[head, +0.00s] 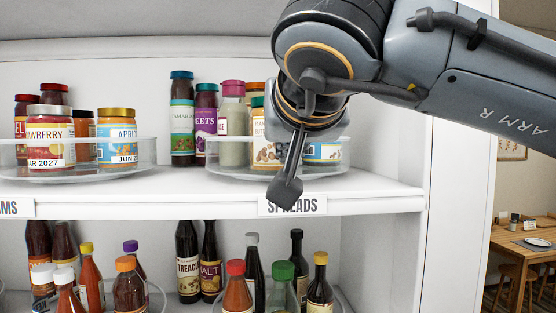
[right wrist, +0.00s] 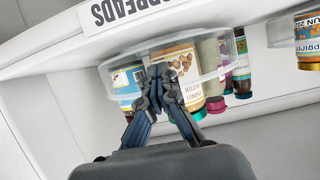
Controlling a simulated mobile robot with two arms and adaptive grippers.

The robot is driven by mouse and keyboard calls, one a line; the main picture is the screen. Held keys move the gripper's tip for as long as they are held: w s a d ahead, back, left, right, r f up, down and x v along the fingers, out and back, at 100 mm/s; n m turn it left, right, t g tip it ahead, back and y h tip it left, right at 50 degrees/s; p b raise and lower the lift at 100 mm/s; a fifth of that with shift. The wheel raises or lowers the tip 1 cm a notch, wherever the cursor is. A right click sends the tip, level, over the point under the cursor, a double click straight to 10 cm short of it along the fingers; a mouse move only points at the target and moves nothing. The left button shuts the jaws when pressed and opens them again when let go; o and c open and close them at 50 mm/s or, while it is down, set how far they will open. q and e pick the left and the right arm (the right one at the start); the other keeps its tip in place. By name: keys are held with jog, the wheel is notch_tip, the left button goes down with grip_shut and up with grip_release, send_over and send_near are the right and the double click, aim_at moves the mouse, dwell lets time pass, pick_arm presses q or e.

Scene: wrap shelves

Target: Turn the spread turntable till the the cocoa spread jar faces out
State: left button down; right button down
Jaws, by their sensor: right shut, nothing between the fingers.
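The spread turntable (head: 222,162) is a clear round tray on the white shelf above the SPREADS label (head: 292,207). At its front are a jar with nuts on its label (head: 262,152) and a blue-labelled jar (head: 326,152), partly behind my arm. A pale green jar with a pink lid (head: 232,115) stands at the left. No cocoa label is readable. My right gripper (head: 287,190) is shut and empty, pointing down at the turntable's front. In the right wrist view, its fingertips (right wrist: 161,72) overlap the rim beside the nut-labelled jar (right wrist: 181,65); contact is unclear. My left gripper is out of view.
Left on the same shelf is another clear turntable (head: 80,172) with strawberry and apricot jars. Tamarind (head: 182,125) and beets (head: 206,125) jars stand between the two. Several sauce bottles fill the shelf below. A white side panel (head: 455,240) bounds the right.

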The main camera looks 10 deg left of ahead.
jog(key=shift+s+a, duration=0.1)
jog(key=shift+a, duration=0.4)
jog(key=shift+r, duration=0.1)
